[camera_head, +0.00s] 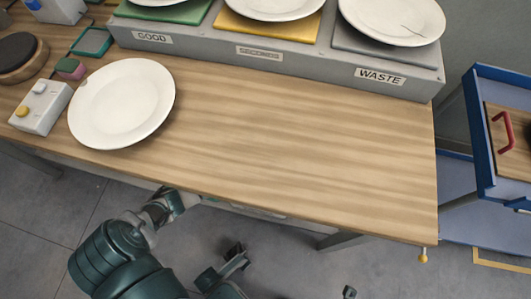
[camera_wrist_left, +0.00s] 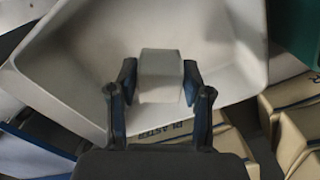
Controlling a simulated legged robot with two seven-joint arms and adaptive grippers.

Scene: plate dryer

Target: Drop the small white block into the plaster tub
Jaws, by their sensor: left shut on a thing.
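In the left wrist view the small white block (camera_wrist_left: 160,77) is held between the two fingers of my left gripper (camera_wrist_left: 160,84). In the head view my left arm reaches under the table's front edge, which hides the gripper, block and tub. Dark parts, perhaps of my right gripper (camera_head: 236,256), show at the bottom; its jaw state is unclear.
The wooden table (camera_head: 310,150) carries a white plate (camera_head: 122,103) and a switch box (camera_head: 41,107). Behind stands a grey rack (camera_head: 300,62) marked GOOD, SECONDS and WASTE, with plates. A blue cart (camera_head: 484,135) is at right. Cardboard boxes (camera_wrist_left: 290,120) lie beside the tub.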

